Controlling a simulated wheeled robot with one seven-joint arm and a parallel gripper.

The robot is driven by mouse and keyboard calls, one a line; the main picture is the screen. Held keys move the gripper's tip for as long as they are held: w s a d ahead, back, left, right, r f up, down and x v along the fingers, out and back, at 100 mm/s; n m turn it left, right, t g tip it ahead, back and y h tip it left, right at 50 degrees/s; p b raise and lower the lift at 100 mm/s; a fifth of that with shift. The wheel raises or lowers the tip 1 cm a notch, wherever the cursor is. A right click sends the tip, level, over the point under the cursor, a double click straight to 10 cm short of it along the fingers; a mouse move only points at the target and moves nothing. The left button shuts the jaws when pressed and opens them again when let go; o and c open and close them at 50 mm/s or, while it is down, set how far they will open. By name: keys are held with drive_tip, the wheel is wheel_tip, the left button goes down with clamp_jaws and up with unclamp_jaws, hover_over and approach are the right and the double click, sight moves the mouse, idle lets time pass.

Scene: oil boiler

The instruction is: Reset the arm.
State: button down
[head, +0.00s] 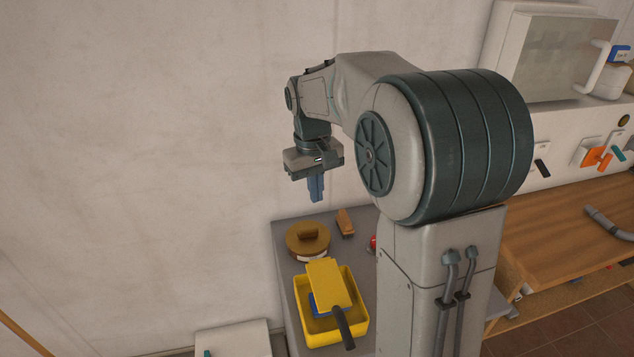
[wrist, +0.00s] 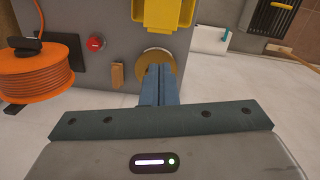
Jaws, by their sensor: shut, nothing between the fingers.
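My gripper (head: 316,190) hangs pointing down at the end of my bent arm, above the back of a grey surface. Its two blue-grey fingers are together with nothing between them. In the wrist view the shut fingers (wrist: 158,85) stand in front of a round brown lid-like object (wrist: 156,58) and partly hide it. The same round object (head: 308,240) shows below the gripper in the head view, apart from it.
A yellow tray (head: 362,325) holding a yellow-and-blue item stands on the grey surface (head: 290,288). A small brown block (head: 345,222) lies behind it. An orange cable reel (wrist: 38,80) is at left in the wrist view. A wooden bench (head: 550,235) is at right.

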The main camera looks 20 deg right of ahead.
drive_tip(key=shift+d, duration=0.2)
drive_tip(key=s+f+m+t, duration=0.1)
drive_tip(key=s+m+t, duration=0.1)
drive_tip(key=s, duration=1.9)
drive_tip(key=shift+f+t+y, duration=0.15)
drive_tip(key=shift+t+y, duration=0.15)
drive_tip(key=shift+t, duration=0.5)
drive_tip(key=shift+s+a, duration=0.1)
